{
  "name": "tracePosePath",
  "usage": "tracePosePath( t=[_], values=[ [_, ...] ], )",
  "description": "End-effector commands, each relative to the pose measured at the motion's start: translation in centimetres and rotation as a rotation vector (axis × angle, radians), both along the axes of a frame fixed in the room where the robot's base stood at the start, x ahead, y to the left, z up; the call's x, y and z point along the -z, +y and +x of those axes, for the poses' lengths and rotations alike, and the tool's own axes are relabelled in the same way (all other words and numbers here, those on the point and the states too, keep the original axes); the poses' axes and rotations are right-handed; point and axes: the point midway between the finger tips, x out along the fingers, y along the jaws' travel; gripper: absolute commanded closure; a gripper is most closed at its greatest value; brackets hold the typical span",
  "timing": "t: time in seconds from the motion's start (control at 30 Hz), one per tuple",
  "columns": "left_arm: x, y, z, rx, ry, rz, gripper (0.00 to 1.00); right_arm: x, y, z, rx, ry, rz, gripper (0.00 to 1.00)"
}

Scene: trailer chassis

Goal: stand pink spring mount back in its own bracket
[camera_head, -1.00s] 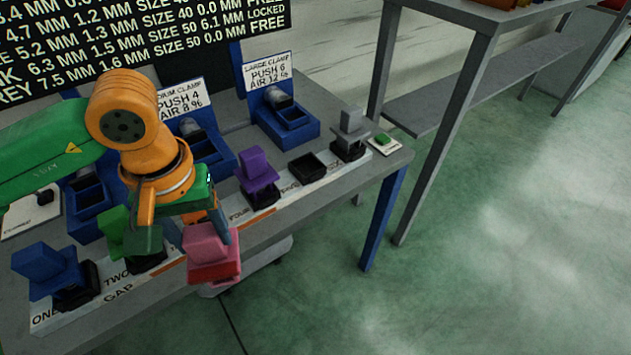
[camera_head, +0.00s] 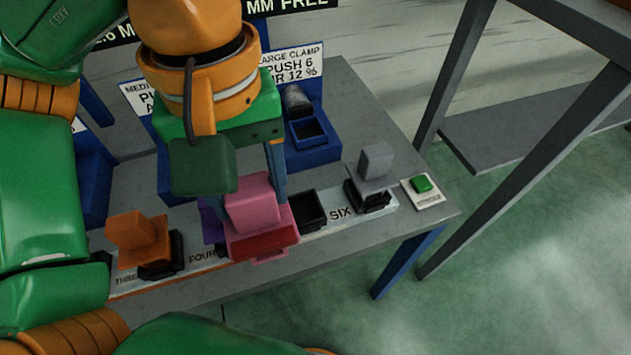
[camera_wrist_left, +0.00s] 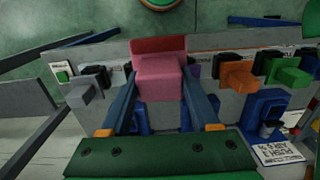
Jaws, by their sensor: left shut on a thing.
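The pink spring mount (camera_head: 252,205), a pink block on a broader base with a dark red face, is held by my left gripper (camera_head: 258,190) in front of the bench row. In the left wrist view the mount (camera_wrist_left: 160,78) sits between the two blue fingers, which are shut on it. An empty black bracket (camera_head: 308,211) stands just right of the mount, left of the label SIX. The mount partly hides a purple mount (camera_head: 212,228) behind it. I cannot tell the exact height of the mount above the bench. My right gripper is not in view.
An orange mount (camera_head: 138,238) stands left at label THREE. A grey mount (camera_head: 376,168) stands at right, near a green button (camera_head: 422,184). The blue large clamp (camera_head: 312,148) is behind the empty bracket. The bench's front edge is close.

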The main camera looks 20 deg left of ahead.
Motion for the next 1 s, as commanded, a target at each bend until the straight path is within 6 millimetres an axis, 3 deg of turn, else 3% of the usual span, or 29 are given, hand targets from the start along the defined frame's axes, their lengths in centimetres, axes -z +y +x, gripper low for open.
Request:
tracePosePath(
  t=[0.13, 0.27, 0.37, 0.5, 0.73, 0.83, 1.0],
  values=[
    [0.8, -0.2, 2.1, -0.008, 0.006, 0.001, 1.0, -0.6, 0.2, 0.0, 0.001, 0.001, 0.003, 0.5],
    [2.4, -0.5, 6.1, -0.009, 0.009, -0.001, 1.0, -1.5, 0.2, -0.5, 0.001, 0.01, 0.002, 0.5],
    [4.0, -0.8, 9.1, -0.007, 0.01, 0.001, 1.0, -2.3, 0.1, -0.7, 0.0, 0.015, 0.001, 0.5],
    [7.2, -0.9, 11.6, -0.008, 0.006, 0.002, 1.0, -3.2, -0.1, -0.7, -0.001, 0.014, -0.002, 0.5],
    [10.1, -1.0, 13.7, -0.005, 0.005, 0.003, 1.0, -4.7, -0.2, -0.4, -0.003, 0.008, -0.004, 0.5],
    [11.8, -1.0, 13.6, -0.004, 0.004, 0.003, 1.0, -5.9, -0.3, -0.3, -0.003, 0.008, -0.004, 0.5],
    [13.1, -1.0, 13.6, -0.004, -0.001, 0.001, 1.0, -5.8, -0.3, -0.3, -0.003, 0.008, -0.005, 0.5]
  ],
)
